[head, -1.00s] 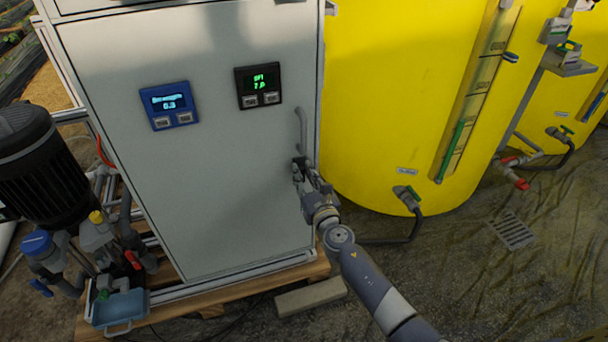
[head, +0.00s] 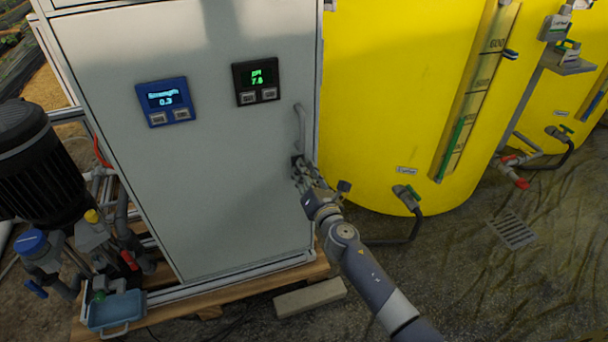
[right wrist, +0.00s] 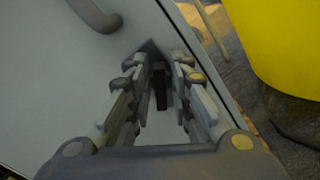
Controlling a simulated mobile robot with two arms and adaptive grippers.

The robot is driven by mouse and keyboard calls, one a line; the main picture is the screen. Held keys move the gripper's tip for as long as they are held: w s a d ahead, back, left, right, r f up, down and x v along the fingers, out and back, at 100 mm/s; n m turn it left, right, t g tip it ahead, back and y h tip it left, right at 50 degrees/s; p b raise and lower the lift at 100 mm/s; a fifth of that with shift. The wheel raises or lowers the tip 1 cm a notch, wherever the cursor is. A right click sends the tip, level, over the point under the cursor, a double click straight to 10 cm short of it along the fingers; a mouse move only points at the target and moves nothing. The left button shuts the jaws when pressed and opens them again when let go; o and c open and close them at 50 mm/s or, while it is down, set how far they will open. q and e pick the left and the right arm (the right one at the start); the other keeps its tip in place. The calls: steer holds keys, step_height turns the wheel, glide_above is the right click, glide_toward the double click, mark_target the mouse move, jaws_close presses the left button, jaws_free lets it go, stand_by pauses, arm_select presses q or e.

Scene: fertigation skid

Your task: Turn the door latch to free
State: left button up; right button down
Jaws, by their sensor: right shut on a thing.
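The grey cabinet door (head: 225,180) fills the left half of the head view and is closed. Its small dark latch (right wrist: 160,86) shows between my fingers in the right wrist view, in front of a dark plate on the door. My right gripper (head: 301,174) is shut on the latch, with one finger on each side of it. In the head view the fingers largely hide the latch, so its exact angle cannot be told there. My left gripper is in neither view.
A grey door handle (head: 300,127) is just above the latch. A yellow tank (head: 400,90) stands close at the right. A blue display (head: 166,101) and a black display (head: 257,81) are on the door. A black motor (head: 40,170) is at the left.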

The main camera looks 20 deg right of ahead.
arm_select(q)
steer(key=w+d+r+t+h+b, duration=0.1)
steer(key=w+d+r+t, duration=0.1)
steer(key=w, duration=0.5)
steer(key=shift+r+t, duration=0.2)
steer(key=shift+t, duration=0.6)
arm_select(e)
steer(key=shift+d+f+m, duration=0.1)
steer(key=shift+f+m, duration=0.1)
steer(key=shift+m, duration=1.65)
steer(key=shift+d+f+m, duration=0.15)
steer(key=shift+m, duration=1.75)
steer(key=shift+d+f+m, duration=0.1)
steer(key=shift+f+m, duration=0.1)
steer(key=shift+m, duration=1.65)
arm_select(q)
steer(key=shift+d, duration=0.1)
arm_select(e)
steer(key=c, duration=1.7)
jaws_free()
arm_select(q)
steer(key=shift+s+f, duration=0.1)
arm_select(e)
steer(key=s, duration=1.2)
steer(key=shift+d, duration=0.2)
